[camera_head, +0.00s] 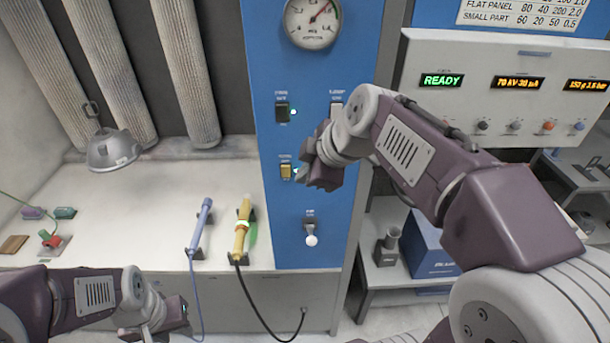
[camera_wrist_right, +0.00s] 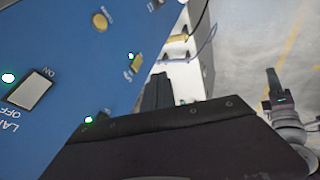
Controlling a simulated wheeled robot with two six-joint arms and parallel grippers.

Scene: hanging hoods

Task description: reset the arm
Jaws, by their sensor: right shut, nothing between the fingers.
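My right arm reaches in from the right in the head view. Its gripper (camera_head: 318,178) is shut and empty, in front of the blue control panel (camera_head: 285,215), beside the yellow switch (camera_head: 286,171). In the right wrist view the dark fingers (camera_wrist_right: 158,92) are together, with the panel to their left; I cannot tell the exact gap to the panel. My left gripper (camera_head: 165,320) is low in front of the bench at the bottom left; its fingertips are too small and blurred to read. My left arm's end also shows at the right of the right wrist view (camera_wrist_right: 280,105).
The panel carries a gauge (camera_head: 312,22), a black switch (camera_head: 282,112) and a white-knobbed lever (camera_head: 311,238). A blue tool (camera_head: 200,228) and a yellow tool (camera_head: 242,230) with cables rest on the bench (camera_head: 130,220). A grey console (camera_head: 500,75) is at right.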

